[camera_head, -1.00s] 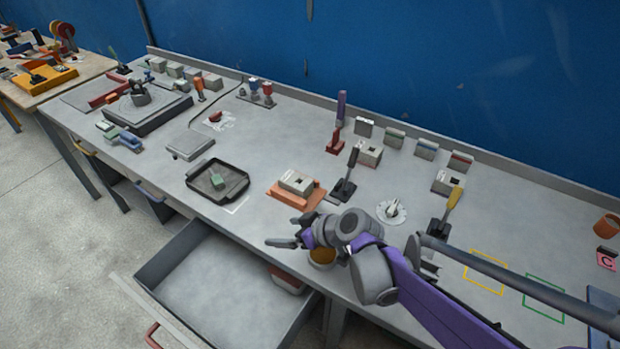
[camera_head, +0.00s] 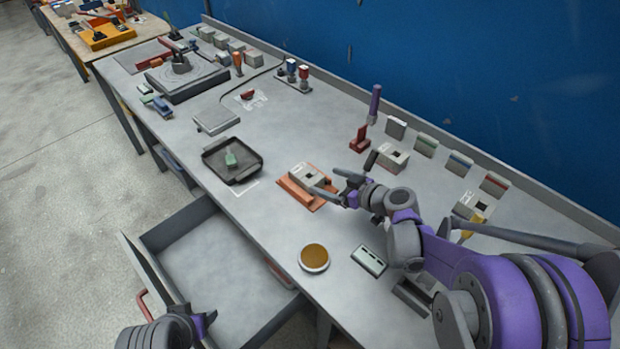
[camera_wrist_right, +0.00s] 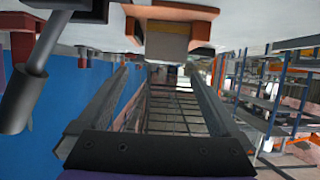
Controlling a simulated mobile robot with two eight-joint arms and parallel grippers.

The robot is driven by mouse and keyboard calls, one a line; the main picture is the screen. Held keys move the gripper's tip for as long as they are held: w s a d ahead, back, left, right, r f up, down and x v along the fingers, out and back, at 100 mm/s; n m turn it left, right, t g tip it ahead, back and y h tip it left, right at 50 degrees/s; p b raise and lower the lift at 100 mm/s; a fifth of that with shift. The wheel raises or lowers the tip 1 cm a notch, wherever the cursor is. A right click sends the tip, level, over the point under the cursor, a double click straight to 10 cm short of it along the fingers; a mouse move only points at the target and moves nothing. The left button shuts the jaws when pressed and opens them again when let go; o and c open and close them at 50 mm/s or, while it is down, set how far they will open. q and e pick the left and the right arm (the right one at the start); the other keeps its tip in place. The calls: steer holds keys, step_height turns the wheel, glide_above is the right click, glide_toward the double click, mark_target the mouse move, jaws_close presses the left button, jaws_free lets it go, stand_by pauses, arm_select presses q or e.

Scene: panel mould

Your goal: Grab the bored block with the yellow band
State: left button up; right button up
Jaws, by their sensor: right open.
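A pale grey bored block (camera_head: 308,174) with a dark square hole sits on an orange stand (camera_head: 290,192) at mid-bench. Its band colour cannot be told in the head view. My right gripper (camera_head: 329,183) is open beside the block's right side, its fingers pointing towards it. Two other bored blocks stand behind, one (camera_head: 394,155) near the red stand and one (camera_head: 467,203) farther right.
Blocks with green (camera_head: 427,146), blue (camera_head: 459,163) and red (camera_head: 493,184) bands line the back. A black tray (camera_head: 213,163) lies left, a round tan-topped dish (camera_head: 313,257) in front. The drawer (camera_head: 215,270) is open. Part of my left arm shows at the bottom.

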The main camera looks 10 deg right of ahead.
mark_target(306, 173)
steer(key=x, duration=0.3)
steer(key=shift+w+a+f, duration=0.1)
steer(key=shift+w+a, duration=0.1)
steer(key=x, duration=0.5)
steer(key=shift+w+a, duration=0.1)
steer(key=shift+a, duration=0.2)
steer(key=shift+r, duration=0.2)
jaws_close()
